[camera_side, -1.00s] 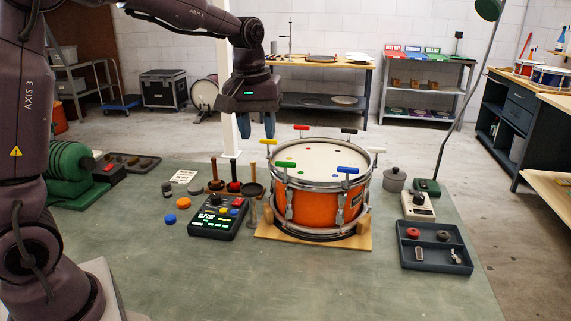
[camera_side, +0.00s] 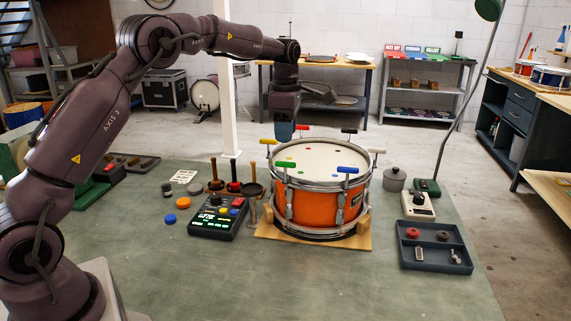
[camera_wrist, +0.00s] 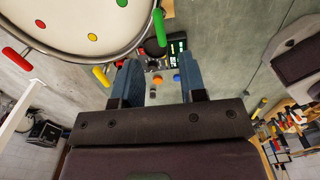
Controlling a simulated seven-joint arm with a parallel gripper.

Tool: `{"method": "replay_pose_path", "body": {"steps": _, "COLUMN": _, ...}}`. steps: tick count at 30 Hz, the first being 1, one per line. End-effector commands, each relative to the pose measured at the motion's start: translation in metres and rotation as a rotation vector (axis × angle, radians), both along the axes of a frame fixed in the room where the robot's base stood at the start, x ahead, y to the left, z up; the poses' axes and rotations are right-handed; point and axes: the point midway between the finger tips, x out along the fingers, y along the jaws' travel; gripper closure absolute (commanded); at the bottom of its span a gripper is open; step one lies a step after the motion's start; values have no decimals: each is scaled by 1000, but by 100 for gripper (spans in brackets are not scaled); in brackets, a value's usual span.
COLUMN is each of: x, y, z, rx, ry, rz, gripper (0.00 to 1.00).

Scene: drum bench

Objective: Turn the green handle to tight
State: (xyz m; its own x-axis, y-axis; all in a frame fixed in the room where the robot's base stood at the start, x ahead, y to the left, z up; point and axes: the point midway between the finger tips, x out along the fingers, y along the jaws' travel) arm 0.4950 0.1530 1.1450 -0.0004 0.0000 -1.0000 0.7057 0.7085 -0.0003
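The drum (camera_side: 318,204) is orange with a white head and stands upright on a wooden base. Coloured T-handles stand around its rim. The green handle (camera_side: 285,164) is at the front left of the rim; it also shows in the wrist view (camera_wrist: 159,27), ahead of the fingers. My gripper (camera_side: 284,138) hangs fingers down over the drum's back left edge, behind the green handle and close to the yellow handle (camera_side: 267,141). In the wrist view my gripper (camera_wrist: 160,84) has its two blue fingers apart with nothing between them. No tightness mark is readable.
Red (camera_side: 303,127), black (camera_side: 349,130), white (camera_side: 376,150) and blue (camera_side: 347,170) handles stand on the rim. A control box (camera_side: 218,217) and upright wooden-handled tools (camera_side: 234,175) stand left of the drum. A grey parts tray (camera_side: 434,247) is at right. The bench front is clear.

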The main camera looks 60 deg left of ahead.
Motion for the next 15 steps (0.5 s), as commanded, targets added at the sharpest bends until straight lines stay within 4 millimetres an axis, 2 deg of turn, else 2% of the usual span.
{"method": "replay_pose_path", "body": {"steps": 1, "x": -1, "y": 0, "z": -13, "rx": -1, "ry": 4, "rz": 1, "gripper": 62}}
{"method": "replay_pose_path", "body": {"steps": 6, "x": -1, "y": 0, "z": -48, "rx": -2, "ry": 4, "rz": 0, "gripper": 62}}
{"method": "replay_pose_path", "body": {"steps": 10, "x": -1, "y": 0, "z": -69, "rx": -1, "ry": 2, "rz": -2, "gripper": 62}}
{"method": "replay_pose_path", "body": {"steps": 15, "x": -1, "y": 0, "z": -84, "rx": -1, "ry": 1, "rz": -1, "gripper": 62}}
